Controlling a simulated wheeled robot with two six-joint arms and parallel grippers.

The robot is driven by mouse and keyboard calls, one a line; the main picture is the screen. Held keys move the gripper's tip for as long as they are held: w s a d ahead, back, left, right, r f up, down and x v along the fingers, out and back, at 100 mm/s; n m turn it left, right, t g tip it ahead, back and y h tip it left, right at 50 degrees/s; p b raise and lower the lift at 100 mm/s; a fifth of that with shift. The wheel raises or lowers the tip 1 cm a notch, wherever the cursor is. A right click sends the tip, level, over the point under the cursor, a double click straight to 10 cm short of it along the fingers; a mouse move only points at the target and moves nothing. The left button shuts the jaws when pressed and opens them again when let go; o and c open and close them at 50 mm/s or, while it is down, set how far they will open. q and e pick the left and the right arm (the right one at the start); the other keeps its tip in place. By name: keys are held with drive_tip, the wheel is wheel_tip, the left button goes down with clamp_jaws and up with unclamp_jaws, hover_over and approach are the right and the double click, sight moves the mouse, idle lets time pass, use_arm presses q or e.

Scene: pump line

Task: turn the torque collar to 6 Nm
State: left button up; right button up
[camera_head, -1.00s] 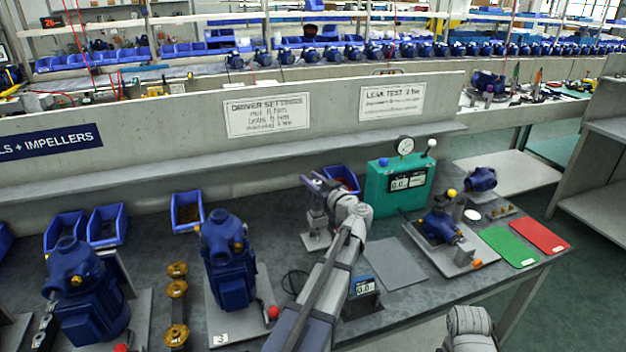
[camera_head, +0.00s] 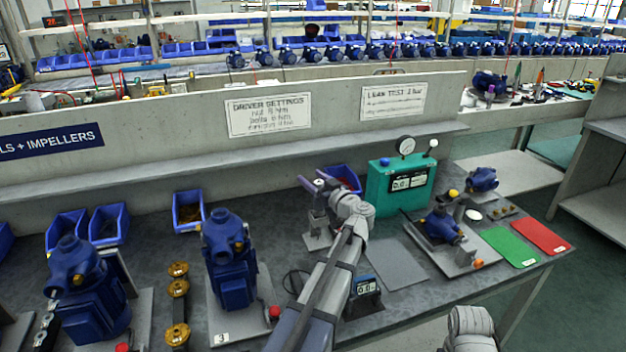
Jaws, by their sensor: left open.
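A grey upright tool (camera_head: 317,221) stands on a small light plate behind the middle of the bench. It seems to be the driver with the torque collar, but the collar and its scale are too small to make out. My left gripper (camera_head: 318,182), with purple fingers, is open at the top of this tool. I cannot tell whether the fingers touch it. My left forearm and wrist cover the area to its right. A small blue display (camera_head: 367,285) on the bench seems to read 0.0. My right gripper is out of view.
A blue pump (camera_head: 230,265) stands on a plate to the left, with blue bins behind. A green leak tester (camera_head: 398,188) stands to the right, near a grey mat (camera_head: 387,263) and a smaller pump (camera_head: 441,226). Green (camera_head: 509,247) and red (camera_head: 541,236) mats lie at the right edge.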

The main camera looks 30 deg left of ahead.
sight(322, 186)
use_arm(q)
drive_tip(key=shift+v, duration=3.95)
